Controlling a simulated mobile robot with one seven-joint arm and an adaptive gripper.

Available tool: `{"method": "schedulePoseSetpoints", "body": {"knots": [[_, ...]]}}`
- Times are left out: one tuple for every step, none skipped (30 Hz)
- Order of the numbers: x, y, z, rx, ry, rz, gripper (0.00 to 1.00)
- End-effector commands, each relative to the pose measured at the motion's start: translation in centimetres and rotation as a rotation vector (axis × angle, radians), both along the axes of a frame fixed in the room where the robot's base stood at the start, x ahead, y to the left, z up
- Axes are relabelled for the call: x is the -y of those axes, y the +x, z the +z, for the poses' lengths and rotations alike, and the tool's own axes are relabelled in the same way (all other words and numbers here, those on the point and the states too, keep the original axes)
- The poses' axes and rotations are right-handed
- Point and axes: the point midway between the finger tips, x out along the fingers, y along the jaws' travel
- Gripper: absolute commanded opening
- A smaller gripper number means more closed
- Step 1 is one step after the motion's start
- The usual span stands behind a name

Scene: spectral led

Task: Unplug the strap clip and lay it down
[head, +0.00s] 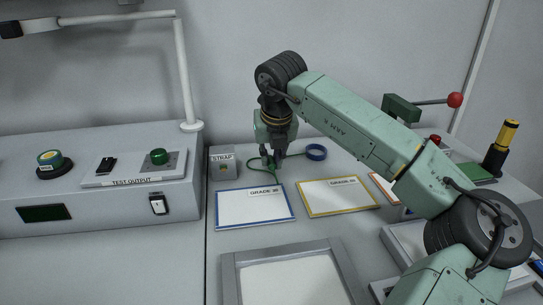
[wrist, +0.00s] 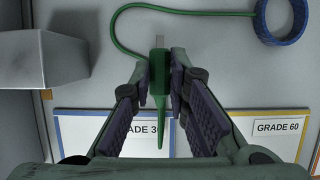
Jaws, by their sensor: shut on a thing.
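The green strap clip (wrist: 159,90) is between the two fingers of my gripper (wrist: 160,80), which is shut on it. Its short pale tip points away from me and its tapered green end points back toward me. The grey STRAP box (head: 222,165) stands left of my gripper (head: 272,163) in the head view; it also shows in the wrist view (wrist: 60,60). The clip is apart from the box. A green cord (wrist: 120,30) loops from the clip to the blue wrist band (wrist: 284,22), which lies on the bench and also shows in the head view (head: 316,152).
A blue-edged GRADE 30 card (head: 254,209) and a yellow-edged GRADE 60 card (head: 337,197) lie just nearer than my gripper. A grey framed tray (head: 230,280) is in front. The TEST OUTPUT console (head: 95,210) stands left. Bare bench shows around the cord.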

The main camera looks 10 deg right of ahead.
Motion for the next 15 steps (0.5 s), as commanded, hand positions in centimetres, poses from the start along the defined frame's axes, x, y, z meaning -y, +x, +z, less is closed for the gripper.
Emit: {"method": "schedulePoseSetpoints", "body": {"knots": [[0.0, 0.0, -0.4, 0.000, 0.000, 0.000, 0.00], [0.0, 0.0, -0.5, 0.000, 0.000, 0.000, 0.00], [0.0, 0.0, -0.7, 0.000, 0.000, 0.000, 0.00], [0.0, 0.0, -0.8, 0.000, 0.000, 0.000, 0.00], [0.0, 0.0, -0.9, 0.000, 0.000, 0.000, 0.00], [0.0, 0.0, -1.1, 0.000, 0.000, 0.000, 0.00], [0.0, 0.0, -1.2, 0.000, 0.000, 0.000, 0.00], [0.0, 0.0, -1.3, 0.000, 0.000, 0.000, 0.00], [0.0, 0.0, -1.5, 0.000, 0.000, 0.000, 0.00], [0.0, 0.0, -1.6, 0.000, 0.000, 0.000, 0.00], [0.0, 0.0, -1.7, 0.000, 0.000, 0.000, 0.00], [0.0, 0.0, -1.9, 0.000, 0.000, 0.000, 0.00], [0.0, 0.0, -2.0, 0.000, 0.000, 0.000, 0.00], [0.0, 0.0, -2.1, 0.000, 0.000, 0.000, 0.00], [0.0, 0.0, -2.3, 0.000, 0.000, 0.000, 0.00]]}}
